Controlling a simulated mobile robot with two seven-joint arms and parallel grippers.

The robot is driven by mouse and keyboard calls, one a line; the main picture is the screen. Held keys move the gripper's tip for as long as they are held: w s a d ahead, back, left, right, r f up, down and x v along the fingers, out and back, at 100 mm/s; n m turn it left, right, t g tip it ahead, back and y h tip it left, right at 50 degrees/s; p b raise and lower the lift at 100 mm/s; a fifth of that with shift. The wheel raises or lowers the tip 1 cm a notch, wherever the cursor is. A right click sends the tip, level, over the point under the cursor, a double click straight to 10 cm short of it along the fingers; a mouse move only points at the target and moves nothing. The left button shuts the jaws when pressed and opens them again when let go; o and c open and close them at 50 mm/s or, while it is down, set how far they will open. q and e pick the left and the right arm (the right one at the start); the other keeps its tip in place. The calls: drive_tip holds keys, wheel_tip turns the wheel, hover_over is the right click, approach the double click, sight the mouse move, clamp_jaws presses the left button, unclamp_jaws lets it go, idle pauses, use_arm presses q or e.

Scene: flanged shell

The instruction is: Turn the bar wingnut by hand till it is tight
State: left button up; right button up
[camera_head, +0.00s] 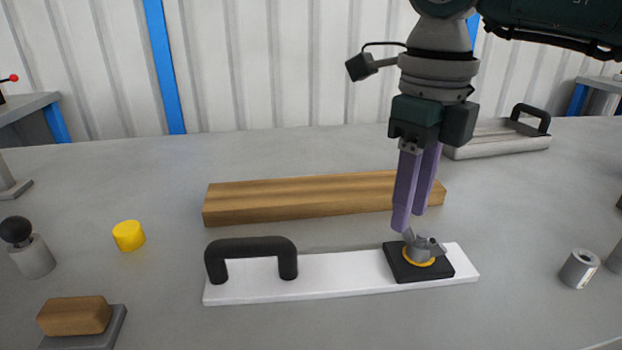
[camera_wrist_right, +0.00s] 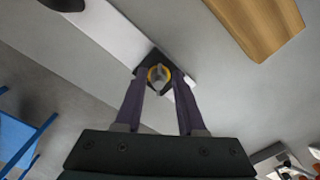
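The bar wingnut (camera_head: 424,247) is a grey metal piece with wings, sitting above a yellow ring on a black square block. The block (camera_head: 402,272) is at the right end of a white plate (camera_head: 340,283) that has a black handle. My right gripper (camera_head: 410,220) points down just above the wingnut, its purple fingers apart. In the right wrist view, the wingnut (camera_wrist_right: 158,76) appears between and beyond the open fingertips (camera_wrist_right: 160,84). Contact with it cannot be made out. My left gripper is not in view.
A wooden beam (camera_head: 300,198) lies behind the plate. A yellow cylinder (camera_head: 128,236), a black-knobbed grey cylinder (camera_head: 34,256) and a wooden block (camera_head: 74,315) are at left. A grey metal cylinder (camera_head: 579,269) stands at right. A black-handled case (camera_head: 500,138) is at the back right.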

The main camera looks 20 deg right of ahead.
wheel_tip(320, 180, up, 7)
drive_tip(key=shift+p, duration=0.45)
